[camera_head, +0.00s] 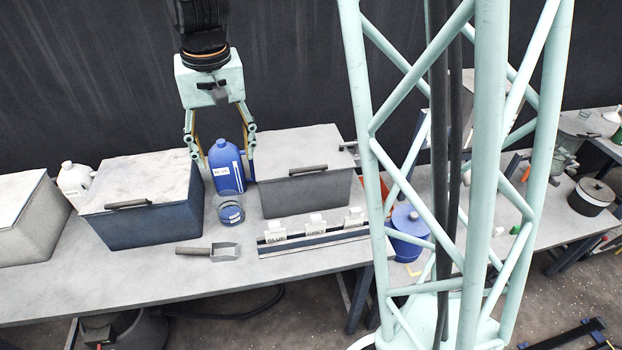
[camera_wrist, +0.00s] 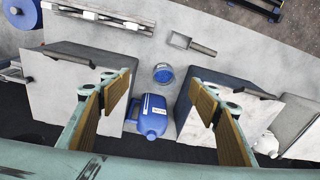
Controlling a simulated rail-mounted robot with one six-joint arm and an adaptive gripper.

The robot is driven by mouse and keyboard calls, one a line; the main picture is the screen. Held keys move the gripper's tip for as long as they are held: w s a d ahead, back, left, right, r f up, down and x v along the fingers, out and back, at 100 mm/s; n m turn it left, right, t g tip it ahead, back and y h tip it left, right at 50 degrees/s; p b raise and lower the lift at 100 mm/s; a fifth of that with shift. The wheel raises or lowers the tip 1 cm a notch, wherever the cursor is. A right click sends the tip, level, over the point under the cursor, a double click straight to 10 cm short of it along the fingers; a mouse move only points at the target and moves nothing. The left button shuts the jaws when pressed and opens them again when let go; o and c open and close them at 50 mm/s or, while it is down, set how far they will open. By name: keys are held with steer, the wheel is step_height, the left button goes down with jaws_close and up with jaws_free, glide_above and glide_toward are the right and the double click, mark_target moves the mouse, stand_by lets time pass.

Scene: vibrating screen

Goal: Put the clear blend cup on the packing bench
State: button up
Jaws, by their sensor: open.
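A small round cup with blue contents (camera_head: 230,210), which looks like the clear blend cup, stands on the grey workbench (camera_head: 150,270) in front of a blue bottle. It also shows in the wrist view (camera_wrist: 163,74), centred beyond the fingertips. My gripper (camera_head: 224,157) is open and empty, above and behind the cup, pointing down. In the wrist view its two wood-coloured finger pads (camera_wrist: 158,95) are spread wide, with clear space to the cup. A second grey bench (camera_head: 545,230) stands at the right; I cannot tell which bench is the packing bench.
The blue labelled bottle (camera_head: 226,168) stands right behind the cup. Lidded bins, one blue (camera_head: 150,225) and one grey (camera_head: 305,190), flank it. A scoop (camera_head: 215,251) and a rack of labelled tags (camera_head: 310,238) lie in front. A pale green lattice mast (camera_head: 490,150) blocks part of the right.

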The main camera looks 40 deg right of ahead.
steer(key=s+r+n+t, duration=0.1)
steer(key=s+r, duration=1.1)
steer(key=s, duration=0.3)
steer(key=s+r+n, duration=0.1)
steer(key=s+r, duration=0.1)
steer(key=s, duration=0.7)
steer(key=s+r+n+t, duration=0.1)
steer(key=s+r, duration=0.1)
steer(key=s, duration=0.8)
steer(key=shift+s+d+t, duration=0.25)
steer(key=shift+d+t, duration=0.05)
steer(key=shift+d, duration=0.05)
steer(key=shift+o, duration=0.7)
steer(key=shift+f+b, duration=0.55)
steer(key=shift+b, duration=0.1)
steer(key=shift+d, duration=0.1)
